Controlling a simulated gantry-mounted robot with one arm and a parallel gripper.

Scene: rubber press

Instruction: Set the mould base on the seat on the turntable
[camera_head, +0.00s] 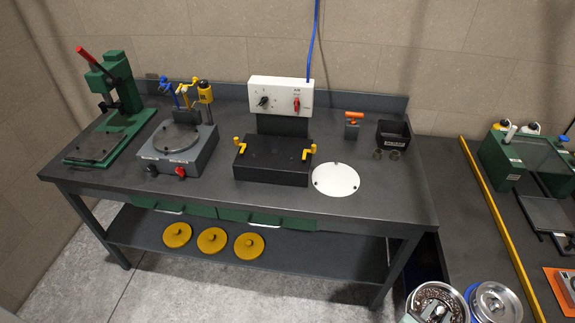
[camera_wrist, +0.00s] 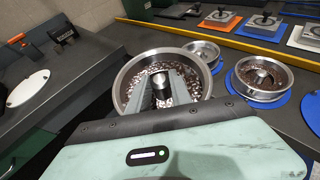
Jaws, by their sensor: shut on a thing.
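My gripper (camera_wrist: 162,92) is shut on the mould base (camera_wrist: 129,76), a round metal dish with a raised rim and a speckled inside. The grey fingers close around its central post, which they partly hide. In the head view the mould base (camera_head: 437,300) is at the bottom edge, cut off by the frame. On the bench, a grey unit with a round dark plate (camera_head: 175,137) and a flat white disc with small dark dots (camera_head: 336,179) stand apart. I cannot tell which is the turntable. The gripper is far right of both.
Another metal dish (camera_wrist: 262,79) sits on a blue mat to the right, and a smaller one (camera_wrist: 201,53) is just behind the mould base. A yellow strip (camera_head: 500,225) edges the right table. A black press block (camera_head: 270,160) and dark bin (camera_head: 394,134) stand on the bench.

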